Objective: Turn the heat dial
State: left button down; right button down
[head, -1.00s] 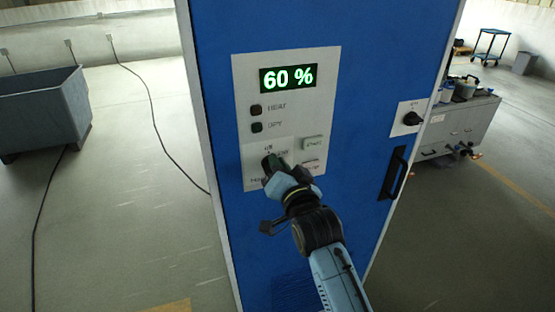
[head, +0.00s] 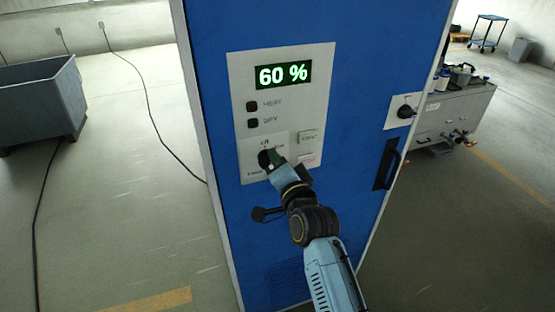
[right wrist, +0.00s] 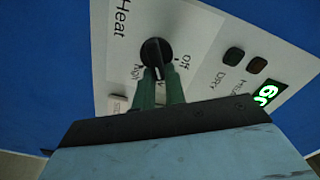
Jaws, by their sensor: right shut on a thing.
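The heat dial (head: 265,158) is a round black knob on the pale panel (head: 312,80) of a blue cabinet. In the right wrist view the dial (right wrist: 155,50) shows a white pointer line, with "Heat" and "Off" lettering around it. My right gripper (head: 273,160) is at the dial. In the right wrist view its green fingers (right wrist: 160,82) lie on either side of the dial's pointer end, shut on it. The fingers and wrist hide part of the dial's markings. My left gripper is not in view.
The display (head: 284,75) reads 60 %. Two small dark round-cornered lamps sit below it, and push buttons (head: 308,137) sit right of the dial. A black rotary switch (head: 406,112) and a door handle (head: 389,164) are farther right. A grey bin (head: 40,100) stands left on open floor.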

jog(key=c, duration=1.5)
grip_release()
jog(key=shift+o, duration=0.2)
jog(key=b+v, duration=0.1)
jog(key=v, duration=1.2)
jog(key=shift+s, duration=0.15)
